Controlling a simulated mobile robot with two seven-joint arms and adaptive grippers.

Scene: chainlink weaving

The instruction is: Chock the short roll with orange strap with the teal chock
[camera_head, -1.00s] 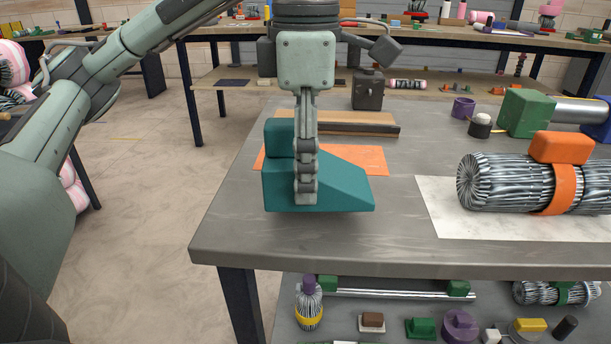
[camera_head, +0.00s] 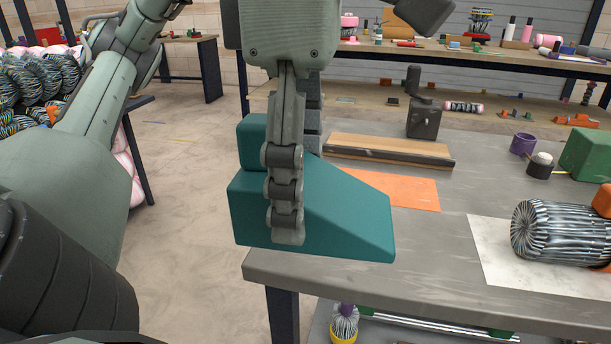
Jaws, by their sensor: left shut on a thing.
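The teal chock (camera_head: 340,212) is a wedge with a raised block at its left end and its slope falling to the right. My left gripper (camera_head: 287,225) is shut on it and holds it at the table's left front corner, in front of the orange mat. The short roll (camera_head: 548,232), a bundle of silvery wires, lies on a white sheet at the right. Its orange strap (camera_head: 602,201) is cut by the right picture edge. The chock's thin end points toward the roll, with a clear gap between them. My right gripper is out of view.
The grey table (camera_head: 430,250) has an orange mat (camera_head: 402,188) and a wooden board (camera_head: 390,150) behind the chock. A dark block (camera_head: 424,118), a purple ring (camera_head: 522,144) and a green block (camera_head: 590,155) stand farther back. Bare table lies between chock and roll.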

